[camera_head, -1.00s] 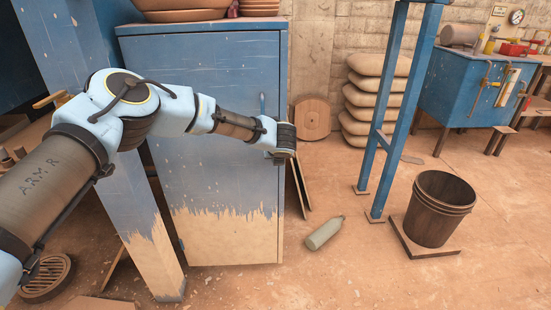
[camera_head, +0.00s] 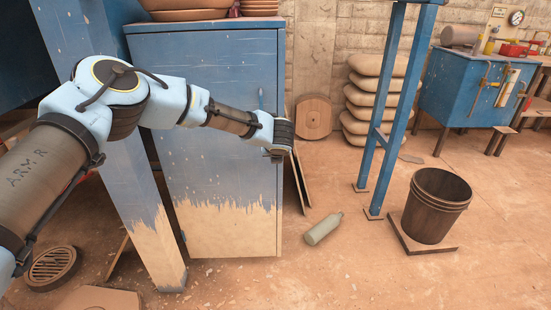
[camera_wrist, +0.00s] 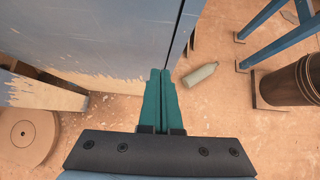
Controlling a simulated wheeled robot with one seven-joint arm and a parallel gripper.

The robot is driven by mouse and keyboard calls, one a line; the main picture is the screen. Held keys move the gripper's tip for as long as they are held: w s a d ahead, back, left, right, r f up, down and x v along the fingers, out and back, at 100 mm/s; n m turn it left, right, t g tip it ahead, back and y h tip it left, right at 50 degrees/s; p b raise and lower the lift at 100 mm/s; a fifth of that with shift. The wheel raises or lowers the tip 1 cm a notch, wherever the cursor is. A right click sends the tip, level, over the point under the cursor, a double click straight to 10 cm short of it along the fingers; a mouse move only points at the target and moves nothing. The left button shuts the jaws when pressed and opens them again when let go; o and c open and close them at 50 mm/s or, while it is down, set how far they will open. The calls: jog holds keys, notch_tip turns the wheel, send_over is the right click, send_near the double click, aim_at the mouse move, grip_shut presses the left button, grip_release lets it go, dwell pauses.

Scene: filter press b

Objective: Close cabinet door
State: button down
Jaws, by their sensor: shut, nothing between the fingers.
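The cabinet door (camera_head: 222,120) is the front of the blue cabinet (camera_head: 205,27). It is worn blue above and bare, pale below. It stands upright and looks closed or nearly so; a dark seam runs along its right edge in the wrist view, and I cannot tell whether a gap remains. A small blue handle (camera_head: 261,101) shows near that edge. My gripper (camera_head: 273,157) is in front of the door's right edge, partly hidden by my wrist. In the wrist view its green fingers (camera_wrist: 161,98) are together and empty, beside the door's edge; contact is unclear.
A blue post (camera_head: 150,205) stands left of the door. A pale bottle (camera_head: 323,229) lies on the floor to the right. A blue frame (camera_head: 391,110) and a brown bucket (camera_head: 436,206) stand farther right. Sacks (camera_head: 375,100) are stacked behind. Floor before the cabinet is mostly clear.

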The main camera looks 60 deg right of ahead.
jog(key=b+v, duration=0.1)
jog(key=v, duration=0.7)
jog(key=shift+a+f, duration=0.1)
jog(key=w+a+r+m+h+p, duration=0.1)
jog(key=w+a+r+m, duration=0.35)
jog(key=w, duration=0.35)
jog(key=w+a+r+m+h+p, duration=0.1)
jog(key=w+a+r+m+p, duration=0.15)
jog(key=w+r+m, duration=0.35)
jog(key=w+a+r+m+y+p, duration=0.1)
jog(key=w+a+m, duration=0.4)
jog(key=a, duration=0.6)
jog(key=w+a+m+y, duration=0.1)
jog(key=w+a+m, duration=0.2)
jog(key=w+a, duration=0.6)
jog(key=s+a+r+m+g+y+p, duration=0.15)
jog(key=a+m+y, duration=0.3)
jog(key=a, duration=2.05)
jog(key=s+a+r+m+g+y+p, duration=0.1)
jog(key=s+a, duration=0.3)
jog(key=a, duration=0.4)
jog(key=s+a+r+m+g+y+p, duration=0.1)
jog(key=s+a, duration=0.3)
jog(key=a, duration=0.5)
jog(key=shift+s+r+m, duration=0.3)
jog(key=shift+m, duration=0.2)
